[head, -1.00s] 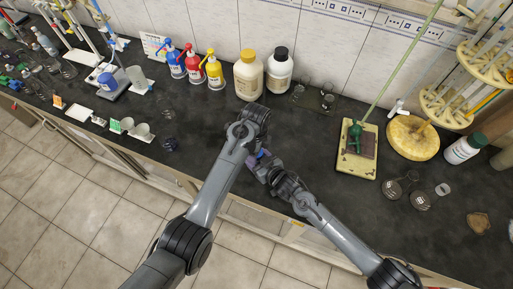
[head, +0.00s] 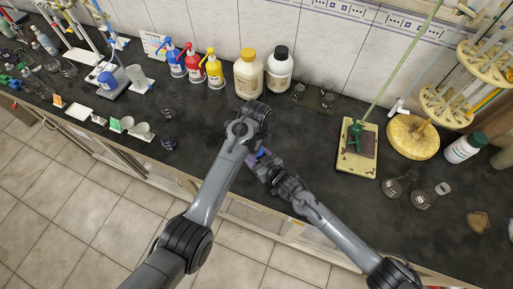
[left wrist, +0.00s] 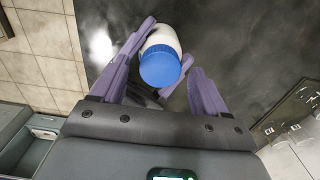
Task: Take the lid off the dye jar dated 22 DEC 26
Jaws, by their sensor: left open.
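A white jar with a blue lid (left wrist: 160,66) is between the spread purple fingers of my left gripper (left wrist: 164,75) in the left wrist view. Its date label is not readable. In the head view, a small patch of blue (head: 261,154) shows where my two arms meet near the bench's front edge; the left fingers are mostly hidden there under the arm. My right arm comes in from the lower right, and its gripper (head: 265,168) is close to that spot. Its fingers are too small and overlapped to read.
Blue, red and yellow wash bottles (head: 213,68) and two large bottles (head: 249,73) stand along the wall. A yellow-based stand (head: 357,169) is to the right. The bench around the arms is largely clear; its front edge runs close below the grippers.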

